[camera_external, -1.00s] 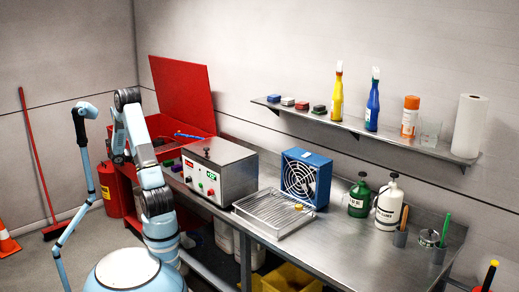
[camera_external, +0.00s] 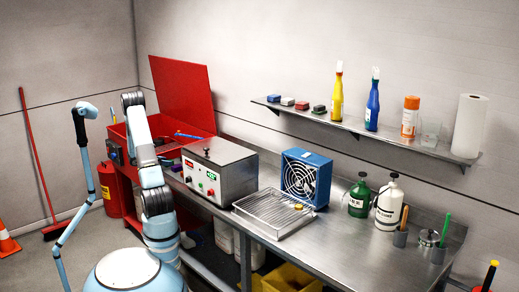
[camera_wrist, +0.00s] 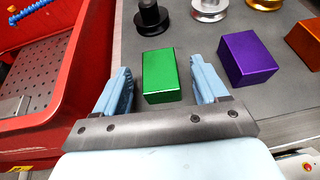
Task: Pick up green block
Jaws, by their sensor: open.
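The green block (camera_wrist: 162,76) stands on a dark grey surface in the wrist view. My gripper (camera_wrist: 161,72) is open, with one light blue finger on each side of the block. Slim gaps show between the block and the fingers, and I cannot tell the height of the fingertips above the surface. In the external view my gripper is not clearly seen behind my arm, near the red toolbox.
A purple block (camera_wrist: 248,58) stands close right of my right finger, with an orange block (camera_wrist: 305,42) beyond. A black knob-like part (camera_wrist: 151,17) stands just behind the green block. The red toolbox wall (camera_wrist: 75,75) rises on the left.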

